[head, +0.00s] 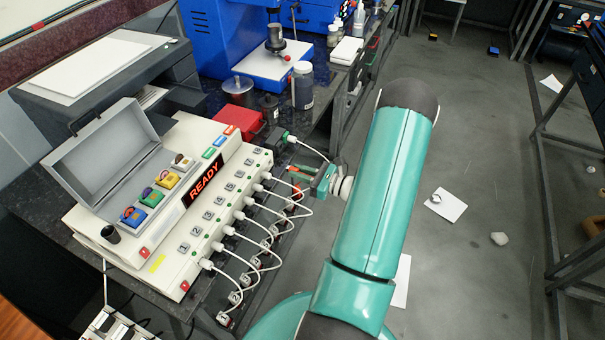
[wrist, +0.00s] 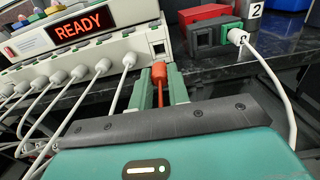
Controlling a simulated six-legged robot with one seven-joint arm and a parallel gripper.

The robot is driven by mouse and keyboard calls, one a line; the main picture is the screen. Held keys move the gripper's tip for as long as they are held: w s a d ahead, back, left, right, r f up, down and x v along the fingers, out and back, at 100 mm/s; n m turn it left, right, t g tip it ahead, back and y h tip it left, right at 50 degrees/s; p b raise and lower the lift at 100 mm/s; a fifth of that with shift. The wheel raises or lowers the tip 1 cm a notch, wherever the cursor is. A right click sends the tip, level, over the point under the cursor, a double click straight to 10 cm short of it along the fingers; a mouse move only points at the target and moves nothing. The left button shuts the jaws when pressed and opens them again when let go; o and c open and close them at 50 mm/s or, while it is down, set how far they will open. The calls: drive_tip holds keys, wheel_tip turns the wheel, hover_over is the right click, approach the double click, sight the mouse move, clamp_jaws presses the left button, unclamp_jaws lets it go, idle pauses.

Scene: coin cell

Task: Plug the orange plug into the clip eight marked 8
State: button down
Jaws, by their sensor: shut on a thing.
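My gripper (wrist: 160,92) is shut on the orange plug (wrist: 160,72), which points away from the wrist camera toward the white console. In the head view my gripper (head: 312,180) is beside the console's far right end, and the plug is too small to make out well. An empty dark square socket (wrist: 158,47) is in the console's front face, just beyond the plug tip. The plug looks apart from it.
The white console (head: 160,262) has a READY display (head: 203,181) and several white plugs with cables along its front. A small dark box with a green socket and white plug (wrist: 237,37) stands right of the gripper, near a tag marked 2. A red box (head: 236,120) is behind.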

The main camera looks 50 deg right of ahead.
sight(287, 168)
drive_tip(key=shift+x, duration=2.2)
drive_tip(key=shift+x, duration=1.15)
drive_tip(key=c, duration=1.3)
unclamp_jaws()
drive_tip(key=shift+o, duration=0.2)
drive_tip(key=v, duration=1.4)
drive_tip(key=shift+w+a+r, duration=0.1)
